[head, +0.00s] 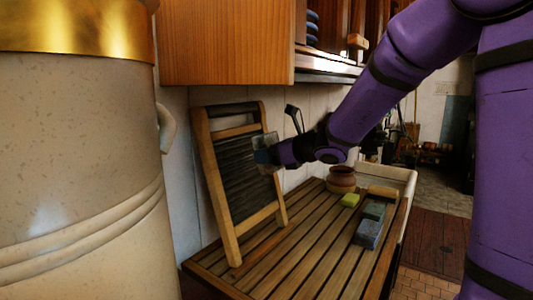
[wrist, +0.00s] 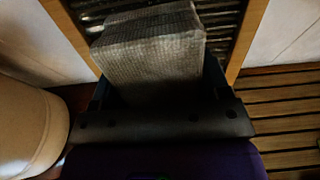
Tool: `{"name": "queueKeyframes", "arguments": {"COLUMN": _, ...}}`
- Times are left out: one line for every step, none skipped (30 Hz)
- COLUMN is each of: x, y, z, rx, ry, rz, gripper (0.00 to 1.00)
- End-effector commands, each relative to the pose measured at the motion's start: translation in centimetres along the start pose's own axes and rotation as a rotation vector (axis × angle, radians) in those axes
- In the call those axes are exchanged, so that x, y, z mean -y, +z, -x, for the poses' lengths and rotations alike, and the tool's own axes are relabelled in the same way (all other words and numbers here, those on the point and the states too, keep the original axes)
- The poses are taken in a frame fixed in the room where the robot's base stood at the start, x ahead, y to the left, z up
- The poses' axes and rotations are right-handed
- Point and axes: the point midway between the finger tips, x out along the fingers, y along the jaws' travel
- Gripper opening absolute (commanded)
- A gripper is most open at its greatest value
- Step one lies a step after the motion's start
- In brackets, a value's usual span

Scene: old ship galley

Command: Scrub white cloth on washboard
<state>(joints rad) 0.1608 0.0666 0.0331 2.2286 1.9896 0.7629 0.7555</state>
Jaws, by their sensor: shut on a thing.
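The washboard (head: 240,170) has a wooden frame and a dark ribbed face. It leans against the wall on the slatted wooden counter. My gripper (head: 266,155) is at the washboard's upper right part, shut on a pale greyish cloth. In the wrist view the cloth (wrist: 150,50) lies in front of the ribs of the washboard (wrist: 240,38) and covers much of them. Whether the cloth presses on the ribs I cannot tell. The fingertips are largely hidden behind the cloth in the wrist view.
A large cream canister (head: 80,170) with a gold band stands close on the left. On the slatted counter (head: 300,262) are a brown pot (head: 341,179), a yellow-green block (head: 350,200) and blue-grey blocks (head: 368,233). A wooden cabinet (head: 228,45) hangs above. The counter's front middle is clear.

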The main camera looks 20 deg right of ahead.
Motion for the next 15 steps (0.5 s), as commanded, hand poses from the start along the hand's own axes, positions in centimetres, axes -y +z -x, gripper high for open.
{"name": "queueKeyframes", "arguments": {"x": 0.0, "y": 0.0, "z": -0.5, "rx": 0.0, "ry": 0.002, "rz": 0.0, "gripper": 0.39}}
{"name": "queueKeyframes", "arguments": {"x": 0.0, "y": 0.0, "z": -0.8, "rx": -0.001, "ry": 0.002, "rz": 0.0, "gripper": 0.39}}
{"name": "queueKeyframes", "arguments": {"x": -0.1, "y": 0.0, "z": -1.2, "rx": -0.001, "ry": 0.002, "rz": 0.001, "gripper": 0.39}}
{"name": "queueKeyframes", "arguments": {"x": -0.1, "y": 0.0, "z": -1.5, "rx": -0.002, "ry": 0.002, "rz": 0.001, "gripper": 0.39}}
{"name": "queueKeyframes", "arguments": {"x": -0.1, "y": 0.0, "z": -1.8, "rx": -0.002, "ry": 0.003, "rz": 0.0, "gripper": 0.39}}
{"name": "queueKeyframes", "arguments": {"x": -0.1, "y": 0.0, "z": -2.2, "rx": -0.001, "ry": 0.003, "rz": 0.0, "gripper": 0.39}}
{"name": "queueKeyframes", "arguments": {"x": -0.1, "y": 0.0, "z": -2.5, "rx": -0.001, "ry": 0.003, "rz": -0.001, "gripper": 0.39}}
{"name": "queueKeyframes", "arguments": {"x": -0.1, "y": 0.0, "z": -2.8, "rx": -0.001, "ry": 0.003, "rz": 0.0, "gripper": 0.39}}
{"name": "queueKeyframes", "arguments": {"x": -0.1, "y": 0.0, "z": -3.2, "rx": -0.001, "ry": 0.003, "rz": 0.0, "gripper": 0.39}}
{"name": "queueKeyframes", "arguments": {"x": -0.1, "y": 0.0, "z": -3.4, "rx": -0.001, "ry": 0.003, "rz": 0.001, "gripper": 0.39}}
{"name": "queueKeyframes", "arguments": {"x": -0.1, "y": 0.0, "z": -3.7, "rx": -0.001, "ry": 0.003, "rz": 0.001, "gripper": 0.39}}
{"name": "queueKeyframes", "arguments": {"x": -0.1, "y": 0.0, "z": -4.0, "rx": 0.0, "ry": 0.002, "rz": 0.001, "gripper": 0.39}}
{"name": "queueKeyframes", "arguments": {"x": -0.1, "y": 0.0, "z": -4.2, "rx": 0.0, "ry": 0.002, "rz": 0.001, "gripper": 0.39}}
{"name": "queueKeyframes", "arguments": {"x": -0.1, "y": 0.0, "z": -4.3, "rx": -0.001, "ry": 0.002, "rz": 0.001, "gripper": 0.39}}
{"name": "queueKeyframes", "arguments": {"x": -0.1, "y": 0.0, "z": -4.6, "rx": -0.001, "ry": 0.002, "rz": 0.0, "gripper": 0.39}}
